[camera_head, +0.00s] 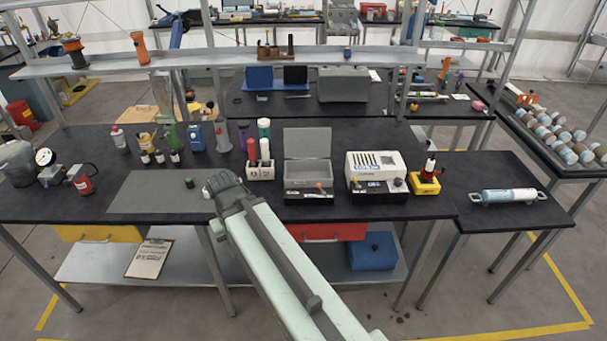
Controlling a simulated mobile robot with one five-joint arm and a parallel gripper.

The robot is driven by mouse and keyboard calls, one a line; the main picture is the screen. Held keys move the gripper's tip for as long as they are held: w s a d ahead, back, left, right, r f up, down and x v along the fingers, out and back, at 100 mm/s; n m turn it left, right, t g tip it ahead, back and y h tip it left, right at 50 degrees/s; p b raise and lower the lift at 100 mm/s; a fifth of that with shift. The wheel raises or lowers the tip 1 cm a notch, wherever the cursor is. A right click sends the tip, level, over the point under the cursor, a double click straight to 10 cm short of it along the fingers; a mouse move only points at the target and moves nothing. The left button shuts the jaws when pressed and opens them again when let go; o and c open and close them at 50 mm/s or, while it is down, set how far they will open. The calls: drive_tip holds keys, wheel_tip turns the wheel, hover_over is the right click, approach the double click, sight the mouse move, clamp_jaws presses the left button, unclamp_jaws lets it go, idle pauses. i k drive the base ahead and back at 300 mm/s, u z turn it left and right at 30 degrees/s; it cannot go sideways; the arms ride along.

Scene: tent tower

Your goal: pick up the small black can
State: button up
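A small dark can (189,183) stands on the grey mat (150,200) on the black workbench (95,140). It is close to the left of my gripper and looks clear of it. My gripper (218,181) is at the end of my pale green arm, over or near the mat's right edge. Its fingers are dark and seen from behind, so I cannot tell whether they are open or shut. I see nothing held in it. The gripper and arm hide part of the bench and the mat's right side.
Behind the mat are several small bottles (145,157) and a blue container (195,137). To the right stand a white holder (260,171), an open grey case (308,190) and a white device (376,175). A gauge (45,157) is at the left. The mat is otherwise clear.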

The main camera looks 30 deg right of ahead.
sight(188, 181)
drive_tip(key=u, duration=0.4)
drive_tip(key=k, duration=1.35)
drive_tip(key=u, duration=1.05)
drive_tip(key=i, duration=2.85)
drive_tip(key=z, duration=0.6)
drive_tip(key=k, duration=0.7)
drive_tip(key=z, duration=0.3)
drive_tip(key=i, duration=0.8)
drive_tip(key=u, duration=0.05)
